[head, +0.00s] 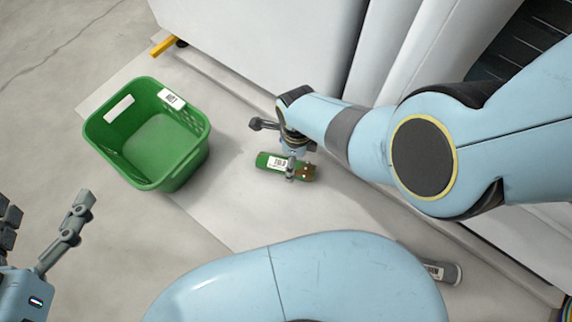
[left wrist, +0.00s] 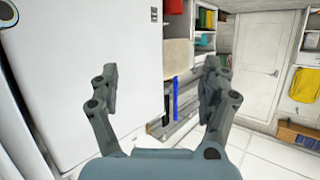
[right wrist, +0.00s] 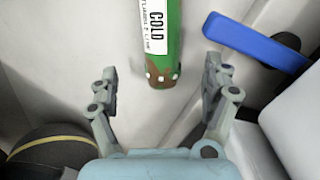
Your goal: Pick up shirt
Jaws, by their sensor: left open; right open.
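No item can be told for certain as a shirt. A green cylinder-like item (head: 268,161) with a brown, white-dotted end lies on the pale floor panel in the head view. In the right wrist view the item (right wrist: 167,45) carries a white label reading COLD. My right gripper (head: 276,147) is open above it, one finger crossing it in the head view. In the right wrist view the item is between and beyond the open fingers (right wrist: 160,76), not visibly gripped. My left gripper (head: 46,206) is open and empty at the lower left; it also shows in the left wrist view (left wrist: 160,80).
A green basket (head: 150,182) with white labels stands left of the item and looks empty. White cabinets (head: 265,45) line the back. A grey labelled cylinder (head: 449,271) lies at the lower right. A yellow cloth (left wrist: 303,86) hangs far off. Floor beside the basket is clear.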

